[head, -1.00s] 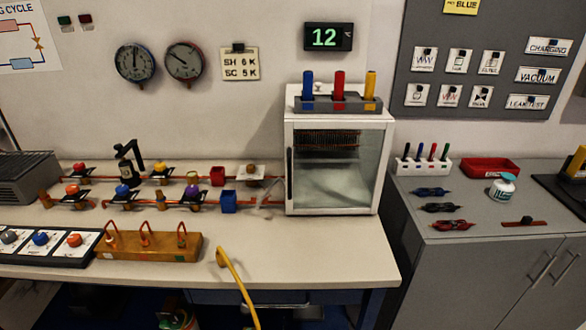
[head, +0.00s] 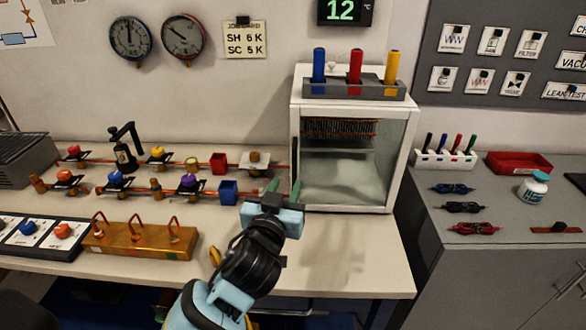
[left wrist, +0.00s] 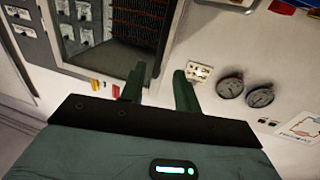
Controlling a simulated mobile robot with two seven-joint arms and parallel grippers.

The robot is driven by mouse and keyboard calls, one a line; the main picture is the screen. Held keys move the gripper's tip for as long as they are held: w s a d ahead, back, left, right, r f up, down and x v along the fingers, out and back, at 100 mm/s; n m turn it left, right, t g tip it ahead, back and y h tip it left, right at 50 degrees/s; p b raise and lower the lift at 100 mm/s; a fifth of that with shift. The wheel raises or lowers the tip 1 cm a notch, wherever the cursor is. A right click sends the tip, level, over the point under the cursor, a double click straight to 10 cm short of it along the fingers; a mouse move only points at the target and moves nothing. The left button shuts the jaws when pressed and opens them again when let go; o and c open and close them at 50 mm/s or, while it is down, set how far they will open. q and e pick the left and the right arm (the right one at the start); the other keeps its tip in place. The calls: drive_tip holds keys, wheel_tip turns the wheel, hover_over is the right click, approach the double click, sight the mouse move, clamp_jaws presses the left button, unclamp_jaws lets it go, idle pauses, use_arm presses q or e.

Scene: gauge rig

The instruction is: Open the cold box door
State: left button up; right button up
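The cold box (head: 297,85) is a white cabinet with a glass door (head: 350,165) that looks shut. It stands at the back right of the bench, and a dark upright handle (head: 296,155) runs along the door's left edge. My left gripper (head: 283,187) is open and empty, its two green fingers pointing at the lower left front of the box, close to the handle's lower end. In the left wrist view the fingers (left wrist: 158,86) are apart, with the box (left wrist: 140,30) beyond them at the upper left. I cannot tell whether a finger touches it. My right gripper is not in view.
A rack of blue, red and yellow tubes (head: 350,90) stands on the box. Copper pipework with valves (head: 150,175) and a blue cup (head: 228,192) lie left of the gripper. The bench front (head: 350,260) before the box is clear.

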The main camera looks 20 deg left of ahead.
sight(294, 167)
use_arm(q)
drive_tip(key=shift+w+a, duration=0.15)
drive_tip(key=shift+w, duration=1.6)
drive_tip(key=shift+w+a, duration=0.15)
drive_tip(key=shift+w, duration=1.6)
clamp_jaws()
